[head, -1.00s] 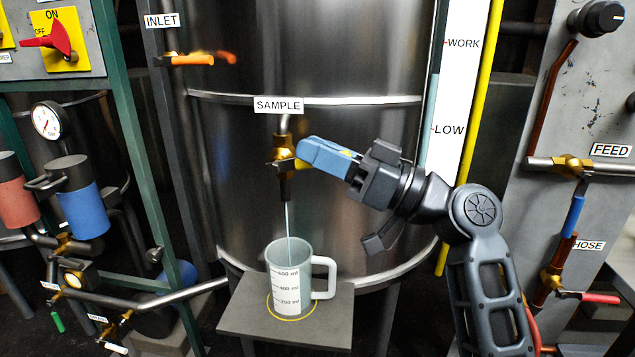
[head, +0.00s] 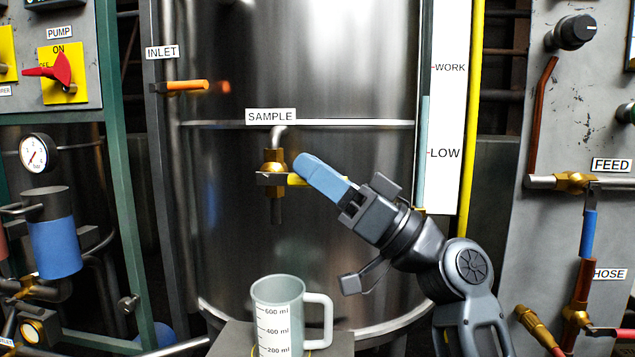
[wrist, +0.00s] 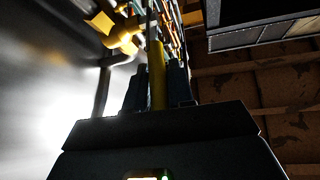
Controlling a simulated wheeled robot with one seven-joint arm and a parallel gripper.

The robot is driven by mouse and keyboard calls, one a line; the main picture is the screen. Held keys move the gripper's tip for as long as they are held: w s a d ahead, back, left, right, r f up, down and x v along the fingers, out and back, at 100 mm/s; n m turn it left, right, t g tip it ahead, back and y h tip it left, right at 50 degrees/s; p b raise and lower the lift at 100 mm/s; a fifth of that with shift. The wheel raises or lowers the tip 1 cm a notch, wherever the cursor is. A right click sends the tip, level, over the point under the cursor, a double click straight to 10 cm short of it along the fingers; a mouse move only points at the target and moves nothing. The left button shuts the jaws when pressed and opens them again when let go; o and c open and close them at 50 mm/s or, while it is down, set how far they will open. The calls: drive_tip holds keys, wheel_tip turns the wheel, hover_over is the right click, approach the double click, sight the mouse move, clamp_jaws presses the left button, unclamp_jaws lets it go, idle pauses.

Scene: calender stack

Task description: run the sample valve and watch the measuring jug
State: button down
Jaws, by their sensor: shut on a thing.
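The brass sample valve (head: 273,168) hangs on the tank under the SAMPLE label (head: 270,116). Its yellow lever (head: 300,180) points right, across the spout, and also shows in the wrist view (wrist: 157,75). My gripper (head: 305,168) is shut on this lever; in the wrist view the lever stands between the blue fingers (wrist: 156,88). No stream shows below the spout. The measuring jug (head: 278,292) stands upright below it, handle to the right, with 200, 400 and 600 ml marks. Its base is cut off by the frame, and I cannot tell its liquid level.
The tank's sight gauge (head: 425,150) shows pale blue up to between LOW and WORK. An orange INLET lever (head: 187,86) is at upper left. A red pump switch (head: 48,72) is on the left panel. FEED and HOSE piping (head: 575,182) stands at right.

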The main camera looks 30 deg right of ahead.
drive_tip(key=shift+f, duration=0.1)
drive_tip(key=c, duration=1.1)
unclamp_jaws()
drive_tip(key=shift+s, duration=0.1)
drive_tip(key=shift+b+v, duration=0.35)
drive_tip(key=shift+v, duration=3.5)
